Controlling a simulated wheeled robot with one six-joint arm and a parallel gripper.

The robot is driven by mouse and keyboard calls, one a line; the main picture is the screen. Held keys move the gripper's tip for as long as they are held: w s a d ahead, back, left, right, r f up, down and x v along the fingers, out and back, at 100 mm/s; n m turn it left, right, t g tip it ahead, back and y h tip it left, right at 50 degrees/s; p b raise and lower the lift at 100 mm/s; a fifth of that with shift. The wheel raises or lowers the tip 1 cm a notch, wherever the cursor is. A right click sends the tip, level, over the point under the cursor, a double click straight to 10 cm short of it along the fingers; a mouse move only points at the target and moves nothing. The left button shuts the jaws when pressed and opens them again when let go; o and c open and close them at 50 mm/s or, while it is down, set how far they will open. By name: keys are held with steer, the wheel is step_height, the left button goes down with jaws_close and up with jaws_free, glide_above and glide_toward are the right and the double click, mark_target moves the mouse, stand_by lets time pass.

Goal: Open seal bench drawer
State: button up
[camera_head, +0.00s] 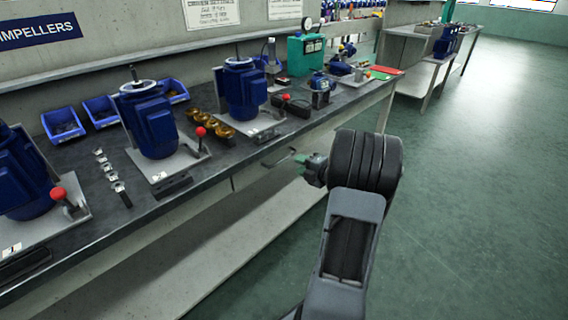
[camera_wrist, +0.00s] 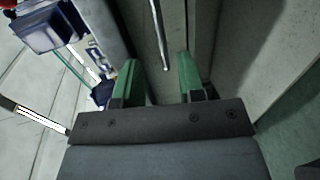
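The drawer (camera_head: 255,172) is set under the dark bench top, and its front looks shut. Its thin metal handle (camera_head: 279,161) shows just left of my gripper (camera_head: 302,160). In the wrist view the handle (camera_wrist: 160,38) is a slim bar running up the picture, its lower end between the lines of the two green fingers. My gripper (camera_wrist: 157,68) is open, with a wide gap between the fingers and nothing gripped. I cannot tell how far the fingertips are from the handle.
The bench top (camera_head: 225,155) carries blue pumps (camera_head: 155,125), red-knobbed levers, brass parts (camera_head: 215,123) and blue bins (camera_head: 63,124). A pale lower shelf (camera_head: 225,235) runs under the bench. Open green floor (camera_head: 465,190) lies to the right.

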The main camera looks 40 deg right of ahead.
mark_target(285, 159)
steer(key=b+x, duration=0.2)
steer(key=x, duration=0.6)
steer(key=shift+w, duration=0.25)
steer(key=shift+c, duration=0.3)
jaws_close()
